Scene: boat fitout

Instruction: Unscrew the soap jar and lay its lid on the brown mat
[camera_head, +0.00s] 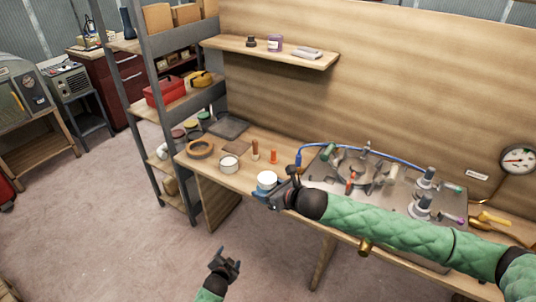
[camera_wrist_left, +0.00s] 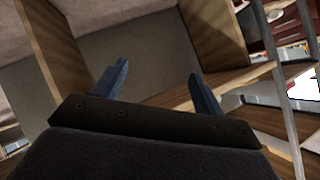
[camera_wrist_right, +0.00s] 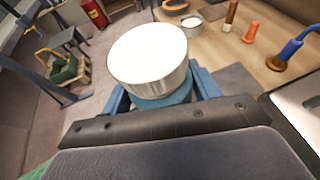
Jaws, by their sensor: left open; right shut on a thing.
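My right gripper (camera_head: 284,190) is shut on a round jar with a broad white top (camera_head: 267,178), which looks like the soap jar. In the right wrist view the white top (camera_wrist_right: 150,55) sits above a blue lower part (camera_wrist_right: 165,97) between the blue fingers. The jar appears upright near the table's front edge. A small brown mat (camera_head: 236,147) lies on the table behind it. My left gripper (camera_head: 226,263) is open and empty, low over the floor in front of the table. In the left wrist view its fingers (camera_wrist_left: 155,88) are apart with nothing between them.
A white cup-like jar (camera_head: 229,163) and a tan ring (camera_head: 200,149) stand left of the held jar. Brown (camera_head: 255,150) and orange (camera_head: 273,157) upright pieces stand behind it. A metal sink top (camera_head: 390,190) with a blue hose is right. A grey shelf rack (camera_head: 150,60) stands left.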

